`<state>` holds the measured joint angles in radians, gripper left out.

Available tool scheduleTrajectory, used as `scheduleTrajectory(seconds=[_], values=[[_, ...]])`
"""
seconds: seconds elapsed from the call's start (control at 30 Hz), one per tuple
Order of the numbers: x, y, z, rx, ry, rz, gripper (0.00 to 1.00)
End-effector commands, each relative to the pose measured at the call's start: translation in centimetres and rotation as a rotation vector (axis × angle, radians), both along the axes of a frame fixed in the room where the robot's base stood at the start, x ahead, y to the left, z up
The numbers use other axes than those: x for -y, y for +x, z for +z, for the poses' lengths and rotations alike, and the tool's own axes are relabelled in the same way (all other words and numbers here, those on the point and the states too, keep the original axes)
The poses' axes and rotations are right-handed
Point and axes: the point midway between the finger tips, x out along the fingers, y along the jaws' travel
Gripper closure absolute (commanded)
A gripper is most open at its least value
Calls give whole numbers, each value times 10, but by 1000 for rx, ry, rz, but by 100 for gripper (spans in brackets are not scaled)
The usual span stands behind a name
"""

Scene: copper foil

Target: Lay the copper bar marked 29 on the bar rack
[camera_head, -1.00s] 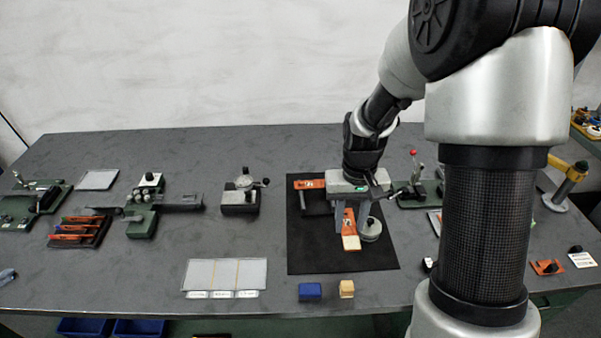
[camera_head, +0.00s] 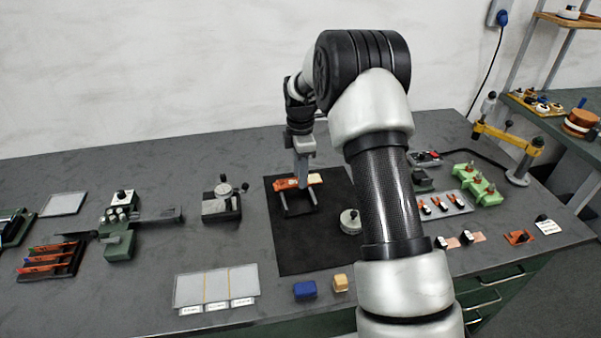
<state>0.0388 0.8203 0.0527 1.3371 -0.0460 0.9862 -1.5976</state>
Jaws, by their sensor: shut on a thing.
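My gripper (camera_head: 302,178) points down over the black mat (camera_head: 290,255) and is shut on an orange-copper bar with a pale right end (camera_head: 315,179). The number on this bar is too small to read. The bar is level, at the top of a small dark stand (camera_head: 285,206) on the mat. I cannot tell whether it touches the stand, and the gripper hides its middle. A dark rack (camera_head: 36,276) at the far left holds several copper bars (camera_head: 50,256). I cannot tell from their looks which of the two is the bar rack.
A round grey weight (camera_head: 350,222) stands on the mat, right of the stand. A blue block (camera_head: 304,290) and a tan block (camera_head: 340,283) lie at the front edge. A dial gauge (camera_head: 221,201) stands left of the mat. The mat's front part is clear.

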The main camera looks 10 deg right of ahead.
Motion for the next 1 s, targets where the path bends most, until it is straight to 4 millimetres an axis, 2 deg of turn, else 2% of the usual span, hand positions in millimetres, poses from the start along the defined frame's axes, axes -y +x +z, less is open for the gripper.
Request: scheduleTrajectory(seconds=[0.27,0.63,1.0], values=[[0,1,-14,1,-1,17,98],[0,1,-49,1,-1,16,98],[0,1,-52,2,0,15,98]])
